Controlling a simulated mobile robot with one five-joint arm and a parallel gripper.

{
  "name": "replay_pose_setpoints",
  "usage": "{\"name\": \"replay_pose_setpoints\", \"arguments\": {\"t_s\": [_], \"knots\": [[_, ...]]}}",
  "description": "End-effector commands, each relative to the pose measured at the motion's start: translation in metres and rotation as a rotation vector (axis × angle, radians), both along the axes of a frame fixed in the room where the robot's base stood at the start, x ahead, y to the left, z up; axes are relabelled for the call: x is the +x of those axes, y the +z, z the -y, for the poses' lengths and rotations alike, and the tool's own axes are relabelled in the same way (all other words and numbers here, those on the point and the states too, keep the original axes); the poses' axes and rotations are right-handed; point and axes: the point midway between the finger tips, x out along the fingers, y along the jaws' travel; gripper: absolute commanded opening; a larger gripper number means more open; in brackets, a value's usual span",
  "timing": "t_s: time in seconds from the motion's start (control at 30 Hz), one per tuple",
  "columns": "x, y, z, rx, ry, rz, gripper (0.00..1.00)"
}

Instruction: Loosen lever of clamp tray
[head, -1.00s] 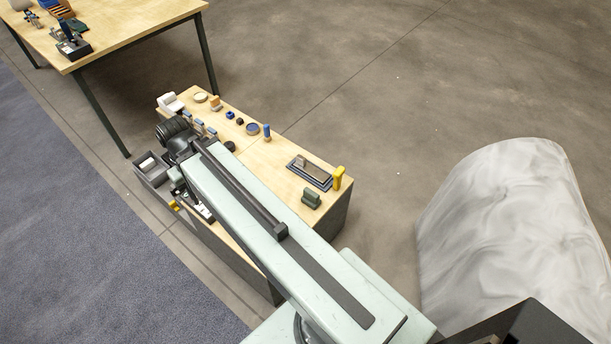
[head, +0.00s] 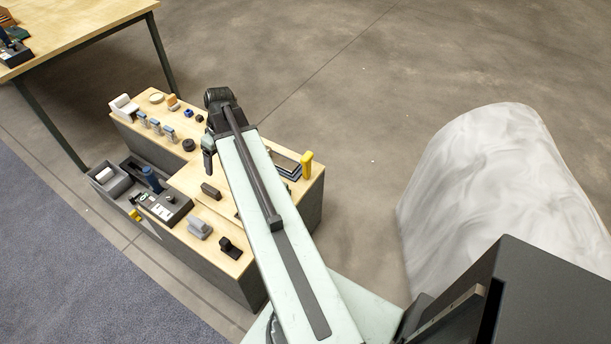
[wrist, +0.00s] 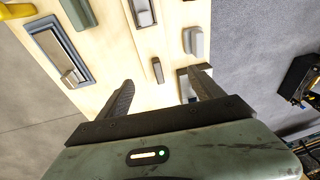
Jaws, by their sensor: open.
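A dark tray (head: 172,207) with pale plates and small green parts, which I take for the clamp tray, sits at the bench's carpet-side edge in the head view. A blue upright part (head: 151,178) stands at its far end, and a small yellow piece (head: 135,215) shows at its left edge. Which part is the lever is too small to tell. My gripper (wrist: 163,88) is open and empty over the bench in the wrist view, its fingers wide apart. In the head view its fingertips are hard to make out, right of the tray and apart from it.
The bench (head: 185,180) holds several small blocks, including a grey one (head: 200,228) and a black one (head: 231,247). A blue-framed tray (wrist: 60,50) lies at left in the wrist view. A grey bin (head: 108,182) is beside the dark tray. Open floor lies beyond.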

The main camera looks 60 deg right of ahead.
Motion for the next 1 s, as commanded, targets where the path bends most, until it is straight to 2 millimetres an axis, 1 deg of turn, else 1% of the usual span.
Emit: {"name": "replay_pose_setpoints", "arguments": {"t_s": [0.03,0.07,0.1,0.17,0.2,0.3,0.33,0.4,0.43,0.53,0.67,0.77,0.87,1.0], "knots": [[-0.016,-0.041,0.055,-0.001,-0.022,0.032,0.76],[-0.028,-0.052,0.085,-0.006,-0.025,0.054,0.76],[-0.046,-0.064,0.12,-0.014,-0.027,0.082,0.76],[-0.075,-0.081,0.168,-0.029,-0.031,0.12,0.76],[-0.094,-0.089,0.196,-0.042,-0.034,0.143,0.76],[-0.137,-0.104,0.247,-0.073,-0.038,0.184,0.76],[-0.147,-0.107,0.258,-0.081,-0.038,0.194,0.76],[-0.164,-0.11,0.275,-0.095,-0.036,0.207,0.76],[-0.169,-0.11,0.279,-0.099,-0.037,0.212,0.76],[-0.176,-0.109,0.285,-0.106,-0.034,0.218,0.76],[-0.175,-0.111,0.285,-0.106,-0.033,0.218,0.76],[-0.172,-0.12,0.285,-0.106,-0.033,0.217,0.76],[-0.167,-0.135,0.285,-0.106,-0.034,0.217,0.76],[-0.157,-0.161,0.286,-0.106,-0.034,0.217,0.76]]}}
